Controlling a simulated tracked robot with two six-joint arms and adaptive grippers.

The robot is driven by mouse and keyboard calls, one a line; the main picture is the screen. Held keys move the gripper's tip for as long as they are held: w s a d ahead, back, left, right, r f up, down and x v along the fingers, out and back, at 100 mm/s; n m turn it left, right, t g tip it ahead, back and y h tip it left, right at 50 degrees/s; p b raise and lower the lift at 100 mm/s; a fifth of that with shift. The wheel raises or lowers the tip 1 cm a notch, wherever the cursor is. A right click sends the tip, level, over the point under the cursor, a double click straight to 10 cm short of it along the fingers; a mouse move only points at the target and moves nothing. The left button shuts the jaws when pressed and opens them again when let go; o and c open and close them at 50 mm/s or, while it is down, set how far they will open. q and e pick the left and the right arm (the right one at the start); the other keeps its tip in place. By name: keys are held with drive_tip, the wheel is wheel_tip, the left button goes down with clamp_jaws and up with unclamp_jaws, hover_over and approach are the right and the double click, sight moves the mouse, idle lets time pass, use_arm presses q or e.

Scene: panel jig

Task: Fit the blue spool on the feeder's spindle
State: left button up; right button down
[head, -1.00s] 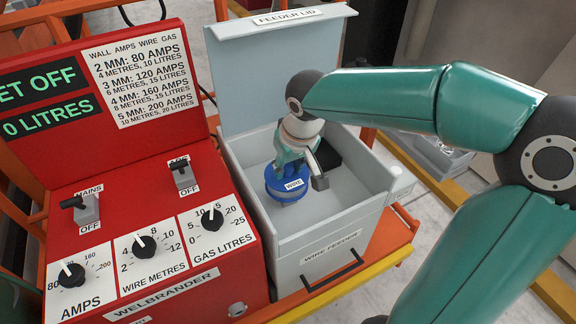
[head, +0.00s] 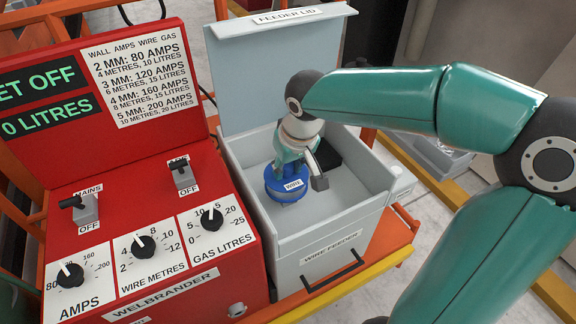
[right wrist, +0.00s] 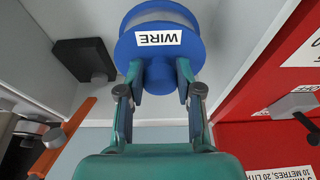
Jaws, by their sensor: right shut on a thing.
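The blue spool (head: 288,186), with a white "WIRE" label, is inside the open grey wire feeder (head: 330,222), low in its box. My right gripper (head: 296,165) reaches down into the box and is shut on the spool. In the right wrist view the spool (right wrist: 160,50) sits between the two fingers (right wrist: 160,92), which press on its hub. The spindle does not show; I cannot tell whether the spool is around it. My left gripper is not in view.
The feeder lid (head: 275,70) stands open at the back. A black block (head: 326,154) is inside the box, right of the spool. The red welder panel (head: 130,210) with knobs and switches stands close on the left. A yellow-edged orange frame (head: 375,272) runs below.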

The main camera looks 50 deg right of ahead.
drive_tip(key=shift+f+b, duration=1.35)
drive_tip(key=shift+f, duration=0.15)
drive_tip(key=c, duration=0.7)
unclamp_jaws()
drive_tip(key=shift+s, duration=0.1)
drive_tip(key=v, duration=1.2)
drive_tip(key=shift+f, duration=0.1)
